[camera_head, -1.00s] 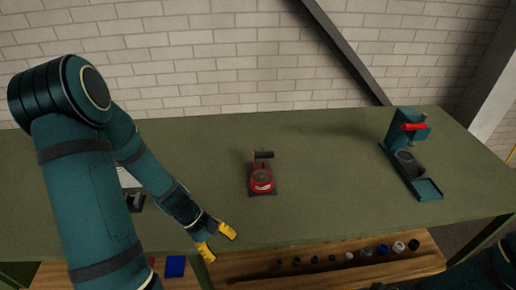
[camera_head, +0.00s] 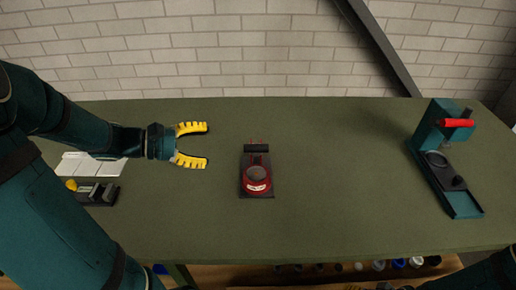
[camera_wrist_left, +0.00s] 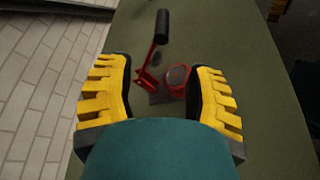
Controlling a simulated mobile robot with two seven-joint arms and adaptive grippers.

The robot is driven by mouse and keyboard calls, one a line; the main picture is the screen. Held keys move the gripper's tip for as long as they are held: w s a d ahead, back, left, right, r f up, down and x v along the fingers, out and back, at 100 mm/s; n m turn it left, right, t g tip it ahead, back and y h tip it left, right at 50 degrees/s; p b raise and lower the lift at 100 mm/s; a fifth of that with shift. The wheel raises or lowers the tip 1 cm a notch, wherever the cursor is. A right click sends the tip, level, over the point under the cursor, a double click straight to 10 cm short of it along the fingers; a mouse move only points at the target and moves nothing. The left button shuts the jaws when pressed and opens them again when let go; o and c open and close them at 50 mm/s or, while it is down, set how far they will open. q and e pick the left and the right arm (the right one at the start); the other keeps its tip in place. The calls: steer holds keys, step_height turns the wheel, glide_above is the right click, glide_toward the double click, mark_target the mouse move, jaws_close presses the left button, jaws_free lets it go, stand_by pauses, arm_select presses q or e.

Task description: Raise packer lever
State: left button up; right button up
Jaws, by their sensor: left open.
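The packer (camera_head: 257,178) is a small red device on a dark base, near the middle of the green table in the head view. Its lever has a black handle (camera_head: 263,148) at the far side. In the left wrist view, the red lever (camera_wrist_left: 152,62) with its black handle (camera_wrist_left: 162,26) and the red body (camera_wrist_left: 177,80) show between and beyond the fingers. My left gripper (camera_head: 207,144), with yellow fingers, is open and empty, left of the packer and apart from it. My right gripper is not in view.
A teal press with a red handle (camera_head: 457,123) stands at the right of the table (camera_head: 330,215). A white tray (camera_head: 88,165) and a small dark device (camera_head: 100,194) lie at the left. Several small containers stand on a lower shelf. The table is clear around the packer.

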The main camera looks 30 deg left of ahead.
mark_target(254, 147)
arm_select(q)
steer(key=b+x, duration=0.1)
steer(key=x, duration=1.1)
steer(key=shift+w+d+f, duration=0.15)
steer(key=shift+d, duration=0.15)
jaws_close()
